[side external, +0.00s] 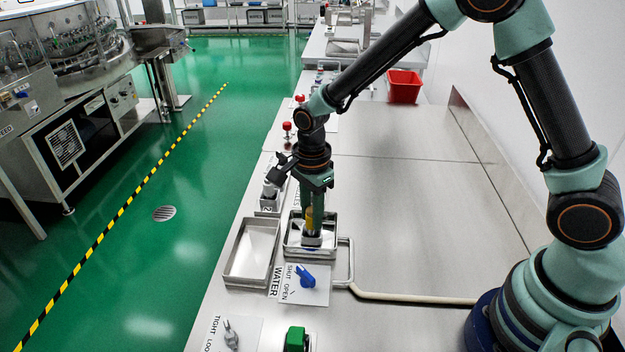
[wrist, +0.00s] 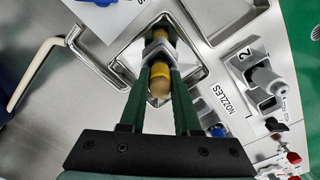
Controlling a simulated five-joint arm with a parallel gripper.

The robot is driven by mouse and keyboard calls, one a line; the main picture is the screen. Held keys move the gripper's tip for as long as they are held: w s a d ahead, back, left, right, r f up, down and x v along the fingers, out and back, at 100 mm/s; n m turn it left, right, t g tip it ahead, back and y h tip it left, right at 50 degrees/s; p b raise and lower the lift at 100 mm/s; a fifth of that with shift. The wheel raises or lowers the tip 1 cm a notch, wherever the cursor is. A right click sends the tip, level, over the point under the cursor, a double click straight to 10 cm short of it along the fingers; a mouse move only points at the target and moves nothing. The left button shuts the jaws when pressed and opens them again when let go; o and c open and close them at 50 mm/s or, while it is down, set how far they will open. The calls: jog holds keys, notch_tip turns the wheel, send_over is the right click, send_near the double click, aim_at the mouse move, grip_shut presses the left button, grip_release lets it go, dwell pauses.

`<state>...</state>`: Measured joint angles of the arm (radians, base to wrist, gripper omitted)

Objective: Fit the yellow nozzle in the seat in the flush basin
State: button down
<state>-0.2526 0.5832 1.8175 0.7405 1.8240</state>
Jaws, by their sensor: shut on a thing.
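The yellow nozzle (side external: 309,215) is upright between the fingers of my gripper (side external: 314,228), over the flush basin (side external: 287,241). In the wrist view the nozzle (wrist: 160,72) shows a tan rounded end toward the camera, and both green fingers of my gripper (wrist: 159,58) close on it from the sides. The basin (wrist: 117,68) is a square metal tray below. A small grey seat block (side external: 312,241) is in the basin at the nozzle's lower end. I cannot tell whether the nozzle is inside the seat or just above it.
An empty metal tray (side external: 250,250) lies left of the basin. A blue water valve handle (side external: 305,276) is in front, with a bent pipe (side external: 352,268) at the right. A holder marked 2 (wrist: 246,66) stands by the NOZZLES label. The right-hand bench is clear to the red bin (side external: 404,86).

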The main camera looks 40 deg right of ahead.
jog(key=shift+f, duration=0.55)
dwell(0.4)
jog(key=c, duration=0.5)
grip_release()
jog(key=shift+c, duration=0.2)
notch_tip(320, 180, up, 11)
jog(key=shift+r, duration=0.15)
jog(key=s+d+r+n+t, duration=0.5)
jog(key=s+d+r+n, duration=0.5)
jog(key=n, duration=0.8)
jog(key=shift+s+d+t, duration=0.3)
jog(key=shift+s, duration=0.95)
